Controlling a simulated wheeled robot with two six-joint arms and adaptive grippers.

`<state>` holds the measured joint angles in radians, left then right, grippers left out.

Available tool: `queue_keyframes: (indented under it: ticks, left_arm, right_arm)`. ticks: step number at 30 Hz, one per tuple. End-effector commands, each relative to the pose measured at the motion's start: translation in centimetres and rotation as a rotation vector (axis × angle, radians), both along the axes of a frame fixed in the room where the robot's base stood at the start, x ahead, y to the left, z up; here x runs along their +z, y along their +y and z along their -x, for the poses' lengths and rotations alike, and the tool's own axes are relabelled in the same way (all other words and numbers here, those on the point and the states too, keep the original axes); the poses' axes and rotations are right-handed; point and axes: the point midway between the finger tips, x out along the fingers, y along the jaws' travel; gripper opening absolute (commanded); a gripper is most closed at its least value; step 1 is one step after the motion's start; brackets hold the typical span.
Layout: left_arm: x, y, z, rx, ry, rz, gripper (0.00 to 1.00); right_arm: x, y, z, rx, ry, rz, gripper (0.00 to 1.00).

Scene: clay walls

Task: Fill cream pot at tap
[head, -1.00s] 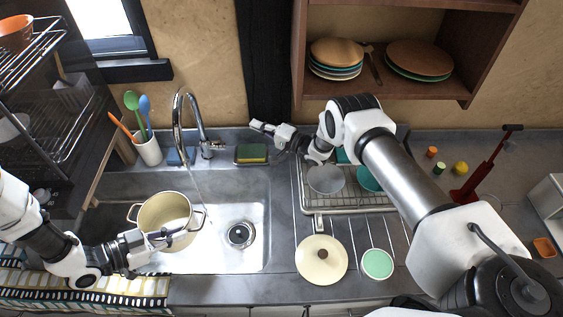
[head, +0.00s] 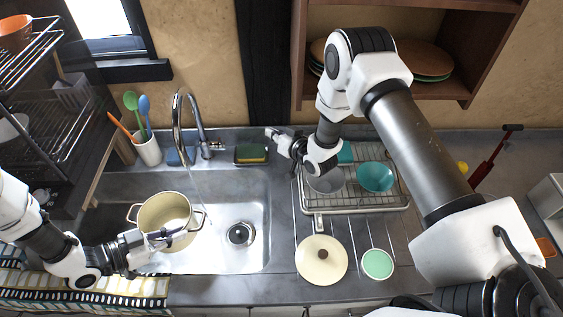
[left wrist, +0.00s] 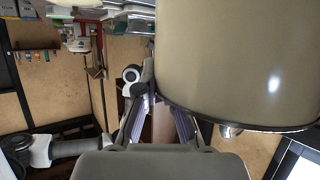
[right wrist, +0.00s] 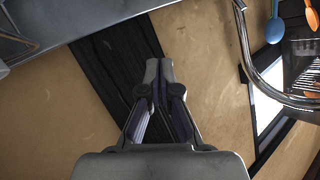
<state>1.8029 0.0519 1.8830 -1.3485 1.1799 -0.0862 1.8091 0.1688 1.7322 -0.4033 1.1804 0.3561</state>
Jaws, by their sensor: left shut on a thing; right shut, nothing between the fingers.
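The cream pot (head: 165,218) stands upright at the left of the sink, near the tap (head: 178,115). It also fills the upper right of the left wrist view (left wrist: 240,55). A thin stream of water seems to fall from the spout towards the pot's right side; whether it lands inside I cannot tell. My right gripper (head: 271,132) is shut and empty, raised near the back wall, right of the tap. Its closed fingers show in the right wrist view (right wrist: 158,75).
A sponge (head: 251,153) lies behind the sink. A utensil cup (head: 147,149) stands left of the tap. A dish rack (head: 350,200) with bowls is right of the sink, with a cream lid (head: 321,260) and green dish (head: 377,263) before it. The sink's right side is clear.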

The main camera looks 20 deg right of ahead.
Motion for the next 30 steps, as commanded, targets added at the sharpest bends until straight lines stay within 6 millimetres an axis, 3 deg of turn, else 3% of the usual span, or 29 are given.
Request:
queue_keyframes:
  ticks: [11,21,30]
  left_arm:
    - [0.1,0.0,0.0,0.001,-0.002,0.001,0.00]
    - [0.1,0.0,0.0,0.000,-0.002,0.000,0.00]
    - [0.1,-0.1,-0.1,0.000,-0.004,0.002,0.00]
  right_arm:
    - [-1.7,-3.3,5.6,0.080,0.073,0.632,0.00]
    - [-2.8,-5.7,11.9,0.300,0.216,1.172,0.00]
    - [-3.1,-6.8,15.7,0.491,0.304,1.442,0.00]
